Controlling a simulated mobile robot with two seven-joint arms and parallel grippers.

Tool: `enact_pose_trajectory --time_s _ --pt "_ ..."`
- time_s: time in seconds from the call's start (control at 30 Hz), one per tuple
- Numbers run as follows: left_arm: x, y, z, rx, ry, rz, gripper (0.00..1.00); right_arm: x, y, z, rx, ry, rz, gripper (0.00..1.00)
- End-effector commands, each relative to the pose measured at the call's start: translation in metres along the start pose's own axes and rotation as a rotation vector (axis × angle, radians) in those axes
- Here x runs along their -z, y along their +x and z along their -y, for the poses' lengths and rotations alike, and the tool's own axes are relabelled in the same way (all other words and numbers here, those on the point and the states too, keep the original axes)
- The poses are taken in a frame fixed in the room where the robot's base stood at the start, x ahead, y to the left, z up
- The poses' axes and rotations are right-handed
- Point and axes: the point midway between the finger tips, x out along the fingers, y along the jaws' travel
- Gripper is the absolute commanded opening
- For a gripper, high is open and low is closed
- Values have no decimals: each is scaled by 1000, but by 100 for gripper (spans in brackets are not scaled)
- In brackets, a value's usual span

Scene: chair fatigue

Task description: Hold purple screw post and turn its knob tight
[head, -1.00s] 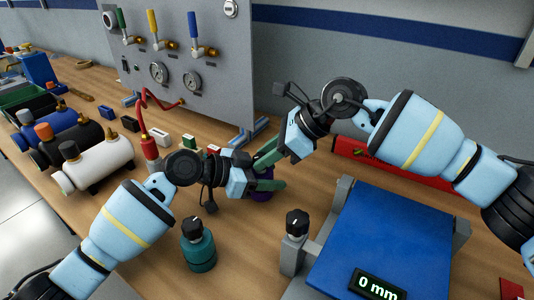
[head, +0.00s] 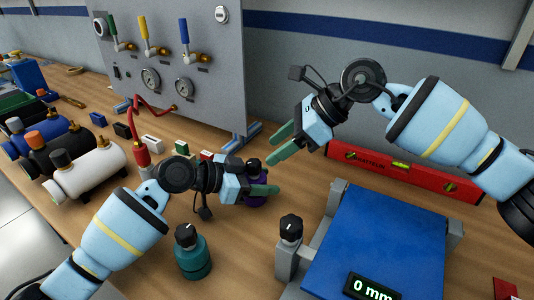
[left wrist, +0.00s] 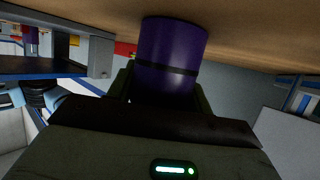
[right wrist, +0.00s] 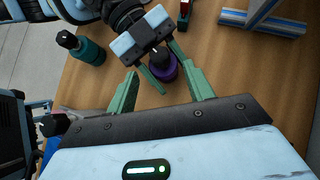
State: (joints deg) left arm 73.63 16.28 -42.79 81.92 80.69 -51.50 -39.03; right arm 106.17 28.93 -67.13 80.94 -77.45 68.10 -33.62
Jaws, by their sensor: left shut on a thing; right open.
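The purple screw post (head: 257,203) stands on the wooden bench with its dark knob (head: 253,165) on top. My left gripper (head: 268,189) is shut around the post's body from the left. The purple body fills the middle of the left wrist view (left wrist: 172,48), between the fingers. My right gripper (head: 285,144) is open and empty, raised above and to the right of the post, apart from it. In the right wrist view the purple post (right wrist: 163,72) shows between the open green fingers, partly hidden by my left gripper.
A teal post (head: 193,258) with a dark knob stands in front. A blue plate fixture (head: 385,235) reading 0 mm is at right. A red level (head: 405,172) lies behind it. The valve panel (head: 170,60) stands at the back, cylinders (head: 90,165) at left.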

Motion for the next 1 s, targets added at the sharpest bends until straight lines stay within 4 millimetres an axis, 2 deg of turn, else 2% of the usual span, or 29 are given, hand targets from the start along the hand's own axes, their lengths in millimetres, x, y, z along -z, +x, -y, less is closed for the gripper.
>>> enact_pose_trajectory --time_s 0.1,0.27,0.7,1.0 --pt "0 0 0 -1 0 1 12 0 -13 0 1 0 0 52" --pt "0 0 0 -1 0 1 12 0 -22 0 0 1 1 52" --pt "0 0 0 -1 0 1 12 -2 -24 2 -2 -8 -9 52" --pt "0 0 0 -1 0 1 12 -23 -29 22 -54 -143 -159 52"
